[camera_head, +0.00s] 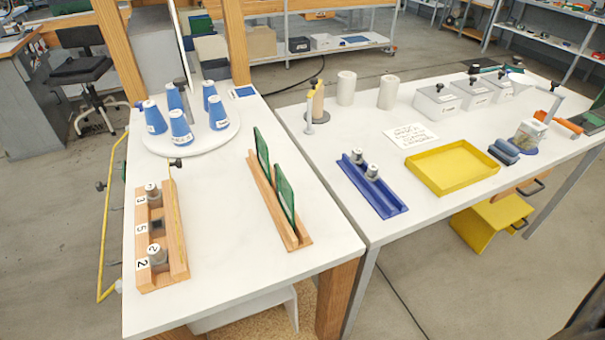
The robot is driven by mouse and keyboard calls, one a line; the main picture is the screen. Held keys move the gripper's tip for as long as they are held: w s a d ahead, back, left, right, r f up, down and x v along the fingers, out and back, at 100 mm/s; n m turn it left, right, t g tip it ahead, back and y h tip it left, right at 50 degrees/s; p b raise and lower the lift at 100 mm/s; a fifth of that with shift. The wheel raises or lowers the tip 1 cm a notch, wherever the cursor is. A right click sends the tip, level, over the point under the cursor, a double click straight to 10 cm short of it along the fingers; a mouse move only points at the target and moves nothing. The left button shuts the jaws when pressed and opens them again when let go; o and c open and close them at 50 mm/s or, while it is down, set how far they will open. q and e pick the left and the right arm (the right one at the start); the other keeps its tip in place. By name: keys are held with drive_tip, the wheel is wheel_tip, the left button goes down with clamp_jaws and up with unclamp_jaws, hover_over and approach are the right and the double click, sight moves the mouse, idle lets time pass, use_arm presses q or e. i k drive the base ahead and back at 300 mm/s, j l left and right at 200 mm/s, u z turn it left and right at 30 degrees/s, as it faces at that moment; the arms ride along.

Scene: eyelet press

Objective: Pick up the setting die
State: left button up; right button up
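Metal die-like pieces with dark tops stand in two places, and I cannot tell which one is the setting die. A wooden rack (175,215) at the left table's front left has places marked 3, 5 and 2. One grey piece (152,191) stands at 3 and another (157,255) at 2. The place at 5 shows only a dark opening (157,226). A blue tray (386,204) on the right table holds two more grey pieces, one at its back (357,157) and one nearer its middle (372,172). Neither of my grippers is in view.
A round white turntable (190,144) carries several blue cones. A wooden holder (262,190) with green panels stands right of the rack. A yellow tray (452,167), white cylinders and labelled grey boxes (437,101) occupy the right table. The left table's front middle is clear.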

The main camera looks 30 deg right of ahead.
sight(357, 158)
drive_tip(key=z, duration=1.25)
drive_tip(key=u, duration=1.55)
drive_tip(key=z, duration=1.5)
